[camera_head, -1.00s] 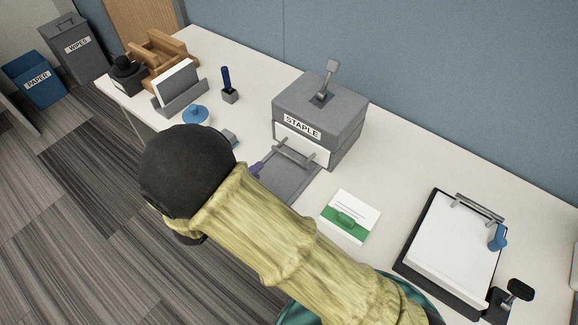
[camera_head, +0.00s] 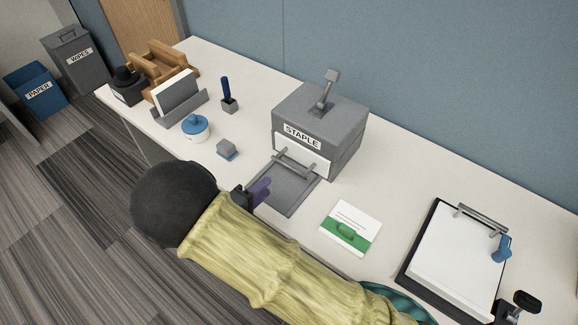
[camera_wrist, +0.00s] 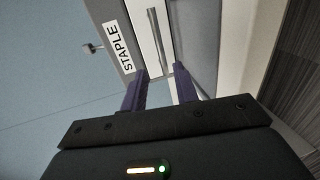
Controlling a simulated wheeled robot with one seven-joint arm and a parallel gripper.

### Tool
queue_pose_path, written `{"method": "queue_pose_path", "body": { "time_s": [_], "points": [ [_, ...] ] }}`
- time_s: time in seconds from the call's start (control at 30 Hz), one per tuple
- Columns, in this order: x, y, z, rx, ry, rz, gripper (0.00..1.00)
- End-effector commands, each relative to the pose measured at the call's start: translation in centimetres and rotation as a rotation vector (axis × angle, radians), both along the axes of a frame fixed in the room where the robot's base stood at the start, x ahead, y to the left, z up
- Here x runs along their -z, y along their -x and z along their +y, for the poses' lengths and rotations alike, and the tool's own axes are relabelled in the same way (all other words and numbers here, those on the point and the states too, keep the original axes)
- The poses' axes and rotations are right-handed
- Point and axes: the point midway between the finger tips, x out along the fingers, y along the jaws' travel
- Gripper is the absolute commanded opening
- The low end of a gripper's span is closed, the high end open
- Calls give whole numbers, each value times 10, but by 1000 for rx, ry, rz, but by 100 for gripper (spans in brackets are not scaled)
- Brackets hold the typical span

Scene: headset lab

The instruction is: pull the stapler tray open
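The stapler (camera_head: 318,122) is a grey box marked STAPLE with a lever on top, standing on the table in the head view. A flat grey tray (camera_head: 285,192) sticks out from its front, with a metal bar handle (camera_head: 297,164) near the white front panel. My gripper (camera_head: 262,190) is over the tray's front left edge, apart from the handle. In the wrist view, the purple fingers of my gripper (camera_wrist: 160,85) are spread with nothing held between them. The STAPLE label (camera_wrist: 119,47) and the handle (camera_wrist: 157,35) show beyond them.
A white-and-green card (camera_head: 350,228) and a clipboard (camera_head: 455,260) lie to the right. A small grey-blue block (camera_head: 227,149), a blue-lidded pot (camera_head: 195,128) and a pen holder (camera_head: 229,104) stand to the left.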

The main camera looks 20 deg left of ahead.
Motion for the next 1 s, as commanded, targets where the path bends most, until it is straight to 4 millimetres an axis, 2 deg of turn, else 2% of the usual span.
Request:
{"method": "queue_pose_path", "body": {
  "time_s": [0.1, 0.6, 0.8, 1.0],
  "points": [
    [4, -20, -9, 4, 0, -1, 30],
    [20, -97, -41, 2, 1, -1, 30],
    [23, -108, -45, -1, 0, 0, 30],
    [23, -109, -45, -1, -1, 0, 30]
  ]
}}
